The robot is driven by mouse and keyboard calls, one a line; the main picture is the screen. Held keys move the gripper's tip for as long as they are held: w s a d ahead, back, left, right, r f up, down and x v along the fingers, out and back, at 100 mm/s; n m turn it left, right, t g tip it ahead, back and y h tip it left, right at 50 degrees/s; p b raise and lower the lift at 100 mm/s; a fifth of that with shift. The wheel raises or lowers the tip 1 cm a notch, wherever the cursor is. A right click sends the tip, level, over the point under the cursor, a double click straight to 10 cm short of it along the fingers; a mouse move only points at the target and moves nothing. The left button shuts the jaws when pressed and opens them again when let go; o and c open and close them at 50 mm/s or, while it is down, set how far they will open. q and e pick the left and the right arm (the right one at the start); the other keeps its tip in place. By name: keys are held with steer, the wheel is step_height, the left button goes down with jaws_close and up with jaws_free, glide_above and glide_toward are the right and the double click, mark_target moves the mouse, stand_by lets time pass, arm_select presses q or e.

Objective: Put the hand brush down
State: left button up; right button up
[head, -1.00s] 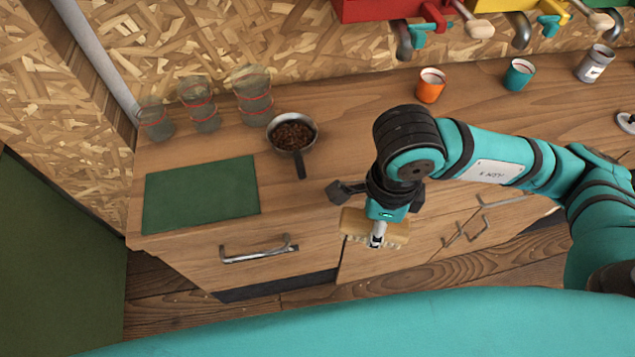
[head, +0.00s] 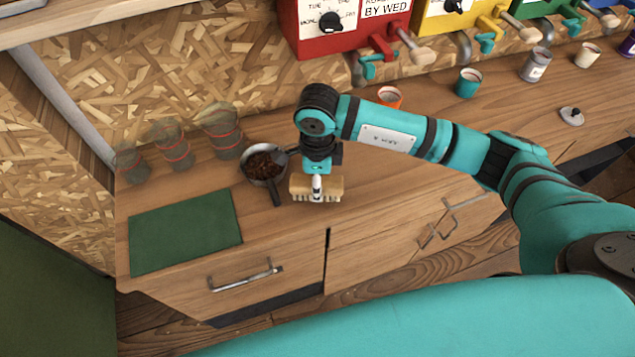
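The hand brush (head: 330,187) has a pale wooden body with light bristles along its lower side. My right gripper (head: 317,184) is shut on the brush's middle, from above. The brush appears against the counter's front part, just right of the pan's handle; its height above the top is hard to tell. The fingers partly cover the brush. My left gripper is out of view.
A metal pan (head: 263,165) of dark beans stands left of the brush. A green mat (head: 185,234) lies at the counter's left front. Several clear cups (head: 221,130) with red bands stand behind. The wooden counter (head: 420,190) is bare to the right.

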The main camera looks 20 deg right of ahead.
steer(key=shift+f+p, duration=0.35)
steer(key=shift+f, duration=0.55)
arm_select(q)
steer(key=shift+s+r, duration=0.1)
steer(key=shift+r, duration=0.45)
arm_select(e)
steer(key=shift+f, duration=0.1)
steer(key=shift+f+b, duration=0.2)
steer(key=shift+b, duration=0.15)
steer(key=o, duration=1.2)
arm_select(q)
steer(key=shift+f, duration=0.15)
arm_select(e)
steer(key=shift+r, duration=0.15)
